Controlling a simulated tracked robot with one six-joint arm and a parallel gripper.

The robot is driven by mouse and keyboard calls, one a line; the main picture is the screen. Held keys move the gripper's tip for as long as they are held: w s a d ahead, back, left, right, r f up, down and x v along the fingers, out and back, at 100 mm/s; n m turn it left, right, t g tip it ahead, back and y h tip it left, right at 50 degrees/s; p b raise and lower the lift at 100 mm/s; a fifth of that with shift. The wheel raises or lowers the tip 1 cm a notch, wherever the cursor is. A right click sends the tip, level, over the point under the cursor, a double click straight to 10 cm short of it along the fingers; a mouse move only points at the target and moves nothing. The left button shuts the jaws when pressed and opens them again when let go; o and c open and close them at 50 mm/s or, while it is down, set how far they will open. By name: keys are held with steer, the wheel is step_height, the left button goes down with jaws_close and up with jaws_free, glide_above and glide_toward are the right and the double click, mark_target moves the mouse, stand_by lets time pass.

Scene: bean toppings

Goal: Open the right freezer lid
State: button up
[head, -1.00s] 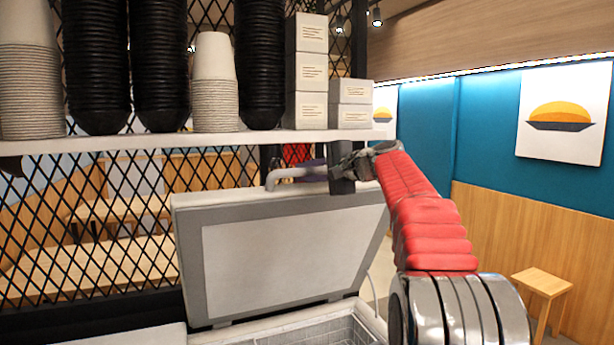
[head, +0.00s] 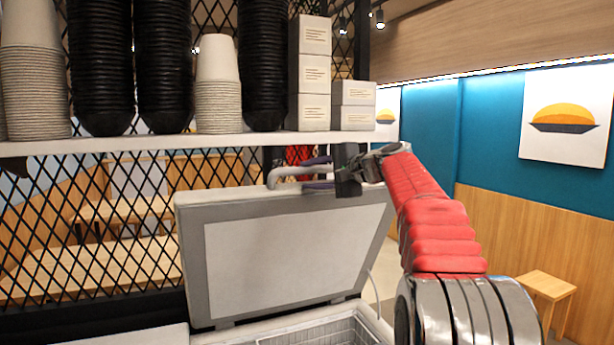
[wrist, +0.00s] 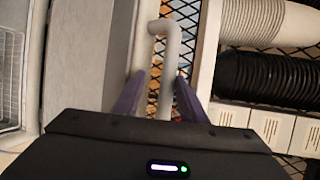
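The right freezer lid (head: 285,262) stands raised and tilted back in the head view, its pale inner panel facing me. Its grey bar handle (head: 282,176) sticks out at the top edge. The handle also shows in the wrist view (wrist: 166,70), between my two purple fingers. My gripper (wrist: 160,80) is open around the handle, with a gap visible on the left side; contact on the right side cannot be told. In the head view my gripper (head: 316,172) is at the lid's top edge, partly hidden by my wrist. The freezer opening (head: 330,332) shows below the lid.
A white shelf (head: 210,142) runs just above the lid and gripper, holding stacked paper cups (head: 218,85), black bowls (head: 263,65) and white boxes (head: 353,105). A black mesh screen (head: 110,220) stands behind. A wooden stool (head: 545,285) is at the right.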

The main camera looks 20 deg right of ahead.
steer(key=v, duration=1.2)
steer(key=shift+s, duration=0.35)
steer(key=shift+r, duration=0.15)
